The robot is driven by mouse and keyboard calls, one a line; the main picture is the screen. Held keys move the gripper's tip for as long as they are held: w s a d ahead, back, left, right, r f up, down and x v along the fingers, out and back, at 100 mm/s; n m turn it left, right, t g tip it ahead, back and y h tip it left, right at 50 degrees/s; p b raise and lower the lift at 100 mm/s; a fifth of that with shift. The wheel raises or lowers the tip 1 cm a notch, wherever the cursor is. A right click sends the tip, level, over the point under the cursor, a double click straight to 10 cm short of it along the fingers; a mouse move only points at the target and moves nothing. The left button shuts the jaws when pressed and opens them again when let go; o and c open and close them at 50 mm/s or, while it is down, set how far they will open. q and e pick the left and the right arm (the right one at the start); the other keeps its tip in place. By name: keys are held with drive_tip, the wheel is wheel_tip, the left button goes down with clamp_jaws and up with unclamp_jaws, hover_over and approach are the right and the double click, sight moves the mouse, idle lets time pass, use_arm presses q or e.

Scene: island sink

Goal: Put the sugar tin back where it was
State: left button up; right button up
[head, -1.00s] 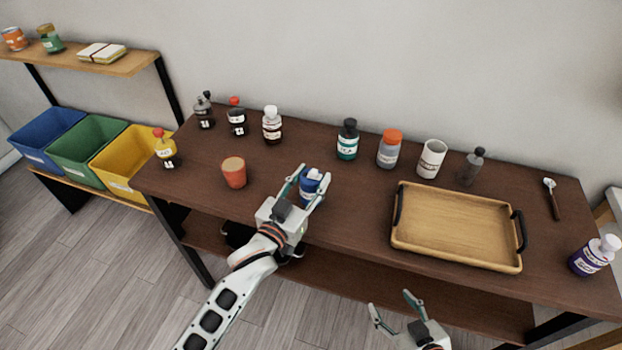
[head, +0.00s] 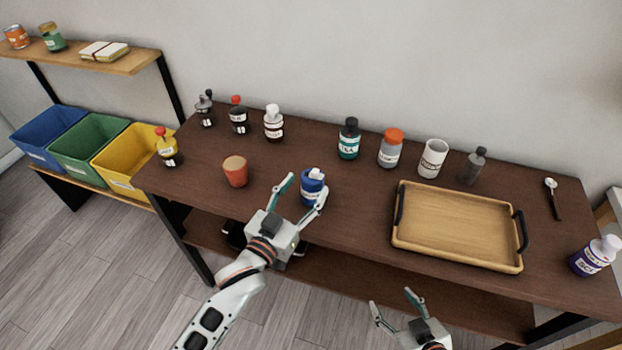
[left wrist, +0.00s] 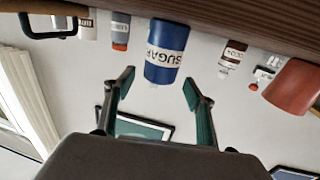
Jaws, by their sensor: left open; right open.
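The sugar tin (head: 312,187) is a blue tin with a white label and a white top. It stands upright near the front edge of the table, left of the wooden tray. In the left wrist view the tin (left wrist: 166,52) appears upside down with "SUGAR" on its label, beyond the fingertips. My left gripper (head: 303,194) is open, just in front of the tin; the wrist view shows its fingers (left wrist: 158,90) apart with nothing between them. My right gripper (head: 396,304) is open and empty, in front of the table's front edge.
The wooden tray (head: 457,226) is empty. An orange cup (head: 235,171) stands left of the tin. A purple bottle (head: 595,256) stands far right. The table (head: 285,165) is bare behind the tin.

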use_arm(q)
drive_tip(key=v, duration=0.8)
drive_tip(key=s+a+f+g+y, duration=0.2)
drive_tip(key=s+a+f, duration=0.4)
drive_tip(key=f, duration=0.4)
drive_tip(key=s+a+f+n+g+y, duration=0.1)
drive_tip(key=s+a+f+g+y, duration=0.2)
drive_tip(key=s+a+f, duration=0.4)
wheel_tip(320, 180, down, 3)
drive_tip(key=shift+a+r, duration=0.1)
drive_tip(key=shift+a, duration=0.7)
